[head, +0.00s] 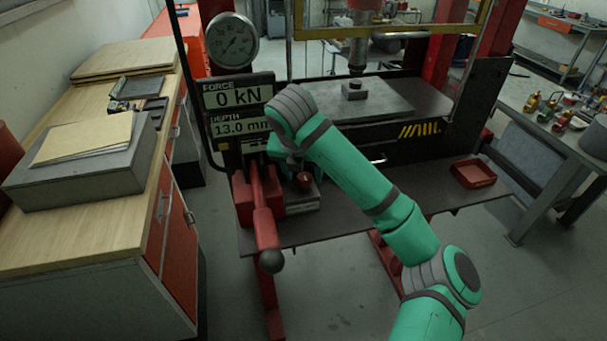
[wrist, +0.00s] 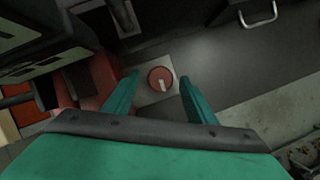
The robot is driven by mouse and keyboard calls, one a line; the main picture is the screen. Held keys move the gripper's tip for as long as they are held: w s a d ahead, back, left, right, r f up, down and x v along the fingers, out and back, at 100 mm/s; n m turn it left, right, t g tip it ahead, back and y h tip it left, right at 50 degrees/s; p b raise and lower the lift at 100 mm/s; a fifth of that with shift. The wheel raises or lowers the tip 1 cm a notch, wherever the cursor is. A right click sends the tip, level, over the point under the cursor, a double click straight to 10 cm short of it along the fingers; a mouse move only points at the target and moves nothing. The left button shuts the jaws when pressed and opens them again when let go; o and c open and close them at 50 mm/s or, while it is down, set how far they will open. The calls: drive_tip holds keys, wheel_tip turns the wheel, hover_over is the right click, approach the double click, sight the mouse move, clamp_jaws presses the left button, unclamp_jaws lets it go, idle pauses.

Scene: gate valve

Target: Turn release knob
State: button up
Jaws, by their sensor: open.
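The release knob (wrist: 161,79) is a round red knob with a pale pointer mark, set on a light grey plate (wrist: 148,96). In the wrist view it lies between and beyond the two green fingers of my gripper (wrist: 160,88), which is open and apart from it.
A red lever (head: 264,215) with a dark ball end stands left of the knob. The displays (head: 238,97) read 0 kN and 13.0 mm, below a round gauge (head: 232,40). A red tray (head: 473,173) sits on the right of the shelf. The shelf's middle is clear.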

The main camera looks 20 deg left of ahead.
drive_tip(key=shift+f, duration=0.15)
drive_tip(key=shift+c, duration=0.6)
drive_tip(key=c, duration=0.9)
